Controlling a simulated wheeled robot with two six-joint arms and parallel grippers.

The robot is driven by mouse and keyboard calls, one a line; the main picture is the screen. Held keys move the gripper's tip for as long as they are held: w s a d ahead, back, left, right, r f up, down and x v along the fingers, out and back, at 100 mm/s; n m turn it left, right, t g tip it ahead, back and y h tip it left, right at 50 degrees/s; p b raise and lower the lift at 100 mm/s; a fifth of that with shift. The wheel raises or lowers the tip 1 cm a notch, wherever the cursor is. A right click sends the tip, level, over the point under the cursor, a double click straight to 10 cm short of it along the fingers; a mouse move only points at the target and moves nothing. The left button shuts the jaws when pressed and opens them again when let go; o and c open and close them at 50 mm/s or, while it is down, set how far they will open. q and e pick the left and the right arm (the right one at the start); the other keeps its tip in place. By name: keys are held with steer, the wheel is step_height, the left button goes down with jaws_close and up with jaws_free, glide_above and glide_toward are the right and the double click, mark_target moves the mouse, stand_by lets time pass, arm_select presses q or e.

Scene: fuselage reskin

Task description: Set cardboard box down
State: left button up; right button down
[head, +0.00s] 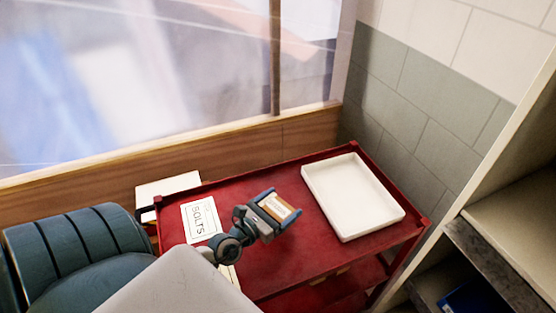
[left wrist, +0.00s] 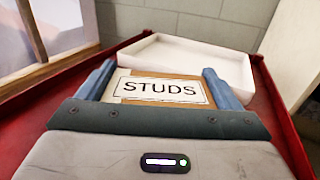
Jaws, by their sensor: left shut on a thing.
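My left gripper (head: 276,208) is over the red cart's top, between a white card marked BOLTS and a white tray. It is shut on a small brown cardboard box (head: 277,207). In the left wrist view the cardboard box (left wrist: 160,90) sits between the two blue fingers, with a white label reading STUDS facing up. Whether the box touches the cart top cannot be told. My right gripper is not in view.
The red cart (head: 270,277) stands below a window ledge. The white tray (head: 352,197) is at its right side, empty. The BOLTS card (head: 200,218) lies at its left. Bare red surface lies around the gripper. Shelving (head: 510,215) stands at the right.

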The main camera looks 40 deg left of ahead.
mark_target(278, 208)
arm_select(q)
steer(key=shift+w+a, duration=0.4)
steer(key=shift+a, duration=0.1)
steer(key=f+b, duration=0.1)
steer(key=f, duration=0.1)
steer(key=f+b, duration=0.1)
steer(key=shift+w+a+f+b, duration=0.15)
steer(key=shift+a+f+b, duration=0.15)
steer(key=shift+f+b, duration=0.05)
steer(key=shift+r, duration=0.1)
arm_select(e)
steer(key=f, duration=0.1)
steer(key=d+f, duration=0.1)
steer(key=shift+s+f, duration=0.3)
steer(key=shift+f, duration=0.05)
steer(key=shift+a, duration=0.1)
